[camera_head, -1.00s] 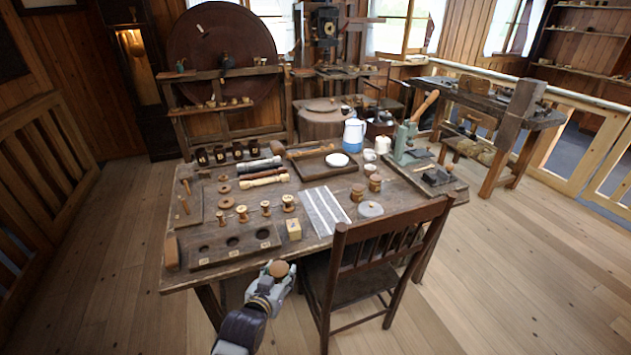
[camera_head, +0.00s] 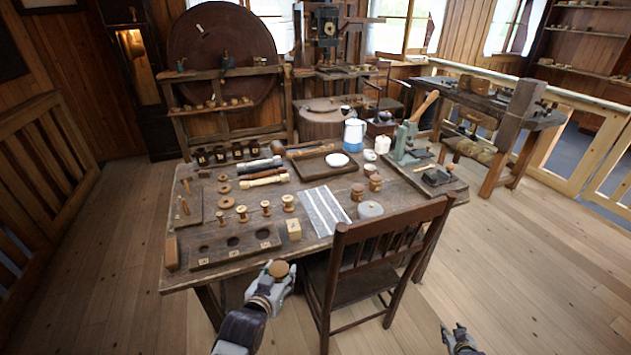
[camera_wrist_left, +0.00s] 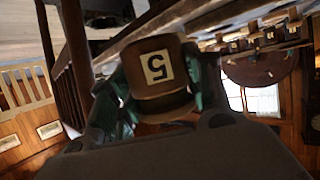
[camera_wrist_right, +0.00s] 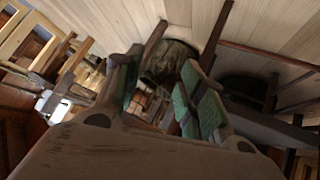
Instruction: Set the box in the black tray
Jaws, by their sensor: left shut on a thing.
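My left gripper (camera_head: 277,275) is shut on a round brown wooden box (camera_head: 279,268), held in front of the table's near edge. The black tray (camera_head: 437,178) appears to be the small dark one at the table's right end, far right of my left gripper. My right gripper (camera_head: 455,330) is low at the lower right, off the table. In the right wrist view its green-padded fingers (camera_wrist_right: 160,85) are apart with nothing held.
A wooden chair (camera_head: 385,245) stands at the table's front between my grippers. A holed wooden rack (camera_head: 235,247), a pale block (camera_head: 294,229), spools, and a striped sheet (camera_head: 325,210) lie near the front edge.

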